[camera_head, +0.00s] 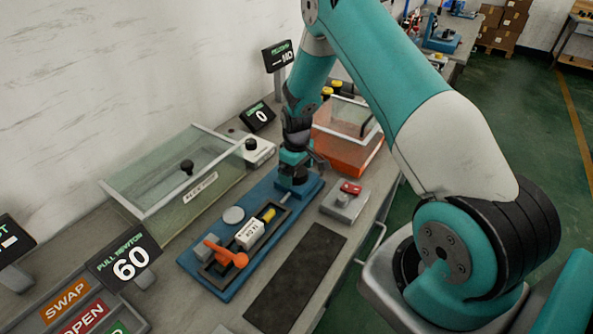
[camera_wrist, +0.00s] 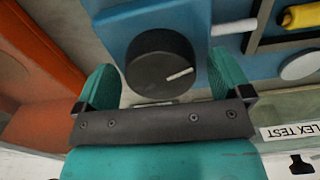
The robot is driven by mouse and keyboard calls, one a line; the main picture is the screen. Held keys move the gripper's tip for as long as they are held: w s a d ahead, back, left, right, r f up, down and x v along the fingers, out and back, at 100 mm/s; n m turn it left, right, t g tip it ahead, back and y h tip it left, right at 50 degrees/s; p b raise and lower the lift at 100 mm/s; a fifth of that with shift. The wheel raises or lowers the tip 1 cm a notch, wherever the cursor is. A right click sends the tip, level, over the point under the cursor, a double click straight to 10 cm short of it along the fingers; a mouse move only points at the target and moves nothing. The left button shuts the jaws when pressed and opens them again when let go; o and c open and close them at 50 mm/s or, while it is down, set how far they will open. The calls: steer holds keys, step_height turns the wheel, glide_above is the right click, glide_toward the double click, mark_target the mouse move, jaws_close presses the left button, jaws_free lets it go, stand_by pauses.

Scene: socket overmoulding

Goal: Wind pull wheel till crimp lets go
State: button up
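The pull wheel (camera_wrist: 150,62) is a black round knob with a white mark, on the end of the blue pull rig (camera_head: 207,277), seen in the wrist view. My gripper (camera_wrist: 164,72) has one teal finger on each side of the wheel. A gap shows at the right finger; contact at the left finger is unclear. In the head view my gripper (camera_head: 295,173) hides the wheel. The rig carries an orange lever (camera_head: 228,255), a white labelled block (camera_head: 248,234) and a yellow piece (camera_head: 267,214). The crimp itself is too small to tell. The pull newton display (camera_head: 130,263) reads 60.
A clear-lidded box (camera_head: 180,180) stands behind the rig, and an orange box (camera_head: 350,145) beyond my gripper. A grey block with a red top (camera_head: 345,203) and a dark mat (camera_head: 295,285) lie right of the rig. Swap and open buttons (camera_head: 82,318) sit front left.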

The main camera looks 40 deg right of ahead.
step_height(320, 180, up, 17)
steer(key=b, duration=0.3)
steer(key=shift+r, duration=0.2)
stand_by(0.4)
steer(key=s+a+r+n+y, duration=0.1)
steer(key=s+a+r, duration=0.45)
steer(key=a, duration=0.45)
steer(key=s+a+r+n+y, duration=0.1)
steer(key=s+a+r, duration=0.2)
steer(key=s+a, duration=0.4)
steer(key=s+a+r+n+y, duration=0.1)
steer(key=s+a, duration=0.6)
steer(key=s, duration=0.8)
step_height(320, 180, up, 2)
steer(key=shift+s+r+n+y, duration=0.1)
steer(key=shift+s+n+y, duration=0.25)
steer(key=shift+y, duration=0.25)
steer(key=shift+c, duration=0.4)
